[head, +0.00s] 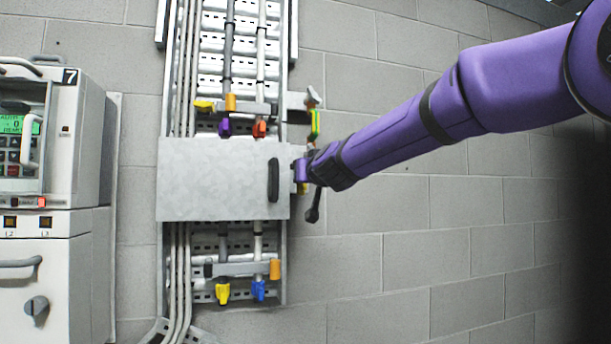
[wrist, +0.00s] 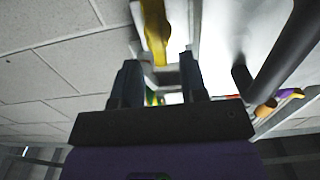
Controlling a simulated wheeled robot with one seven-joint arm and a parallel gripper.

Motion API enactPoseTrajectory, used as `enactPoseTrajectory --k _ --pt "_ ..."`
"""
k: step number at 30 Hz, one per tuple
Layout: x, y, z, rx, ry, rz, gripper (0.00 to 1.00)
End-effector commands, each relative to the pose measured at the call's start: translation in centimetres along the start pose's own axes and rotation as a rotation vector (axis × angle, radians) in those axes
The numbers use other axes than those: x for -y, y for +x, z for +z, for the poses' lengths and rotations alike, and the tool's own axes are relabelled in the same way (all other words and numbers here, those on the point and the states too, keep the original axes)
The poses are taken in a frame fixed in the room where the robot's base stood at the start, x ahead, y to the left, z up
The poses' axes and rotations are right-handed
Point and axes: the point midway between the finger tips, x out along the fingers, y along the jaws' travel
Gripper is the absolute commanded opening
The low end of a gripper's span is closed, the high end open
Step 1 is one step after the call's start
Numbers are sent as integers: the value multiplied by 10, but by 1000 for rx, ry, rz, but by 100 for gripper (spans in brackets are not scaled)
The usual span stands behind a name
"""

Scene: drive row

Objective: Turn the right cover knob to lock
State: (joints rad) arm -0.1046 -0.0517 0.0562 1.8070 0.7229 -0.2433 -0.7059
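A grey metal cover (head: 215,180) with a black upright handle (head: 273,180) spans the wall channel in the head view. My gripper (head: 299,170) is at its right edge, hiding most of what is there. I cannot make out the right cover knob for certain. In the wrist view my gripper (wrist: 160,80) has its two dark fingers apart. A yellow strip (wrist: 155,30) lies just beyond the fingertips, and a pale bracket-like part shows between them. I cannot tell whether the fingers touch it. The black handle (wrist: 285,60) also shows to the right.
A yellow-green strip (head: 315,123) is above my gripper and a dark lever (head: 313,205) hangs below it. Cables with coloured plugs run above and below the cover, including a blue plug (head: 258,290). A cabinet (head: 55,250) stands at left. Bare block wall lies to the right.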

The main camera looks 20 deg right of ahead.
Motion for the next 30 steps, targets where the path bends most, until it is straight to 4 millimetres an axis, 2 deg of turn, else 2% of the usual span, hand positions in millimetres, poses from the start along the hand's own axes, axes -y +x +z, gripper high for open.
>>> enactPoseTrajectory --k 3,7,18,24,30 --pt "0 16 0 1 0 0 39" --pt "0 26 0 1 1 1 39" --pt "-1 30 0 0 1 1 39" --pt "0 30 0 0 1 1 0" --pt "-1 30 0 0 11 1 0"
